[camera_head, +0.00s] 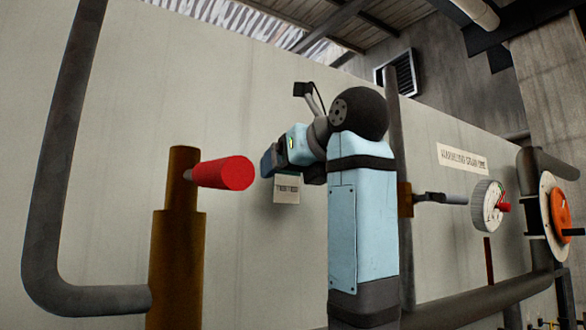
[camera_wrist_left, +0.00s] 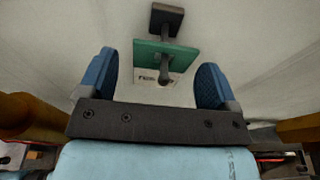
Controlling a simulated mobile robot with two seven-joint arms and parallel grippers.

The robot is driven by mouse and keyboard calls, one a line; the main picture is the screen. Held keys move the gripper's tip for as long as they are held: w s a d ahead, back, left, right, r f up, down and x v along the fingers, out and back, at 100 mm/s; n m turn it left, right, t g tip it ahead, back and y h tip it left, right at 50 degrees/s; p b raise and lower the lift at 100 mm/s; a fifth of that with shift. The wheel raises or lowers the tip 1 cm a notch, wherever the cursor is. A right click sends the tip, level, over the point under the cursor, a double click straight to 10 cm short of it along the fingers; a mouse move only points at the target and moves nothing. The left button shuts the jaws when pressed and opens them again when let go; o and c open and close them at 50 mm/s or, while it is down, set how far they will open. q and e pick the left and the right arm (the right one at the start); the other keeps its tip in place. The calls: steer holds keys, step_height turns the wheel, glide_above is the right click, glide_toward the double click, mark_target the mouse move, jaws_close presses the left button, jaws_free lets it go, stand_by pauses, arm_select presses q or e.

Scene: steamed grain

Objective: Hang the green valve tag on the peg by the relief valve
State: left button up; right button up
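The green valve tag (camera_wrist_left: 180,56) shows in the left wrist view, with a dark peg (camera_wrist_left: 165,42) seemingly passing through it. The peg has a square dark plate (camera_wrist_left: 166,18) at its upper end. My left gripper (camera_wrist_left: 159,82) is open, its blue fingers spread either side of the tag with gaps between. My right gripper is not in view.
A small printed label (camera_head: 287,189) is on the wall below my left gripper. The valve's red cap (camera_head: 222,173) sticks out close to the gripper's left. A grey pipe (camera_head: 70,150) stands at far left; a gauge (camera_head: 487,205) and an orange-centred disc (camera_head: 561,215) are at right.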

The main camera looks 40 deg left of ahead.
arm_select(q)
steer(key=b+v, duration=0.3)
steer(key=v, duration=1)
steer(key=shift+s+d, duration=0.25)
steer(key=shift+d, duration=0.05)
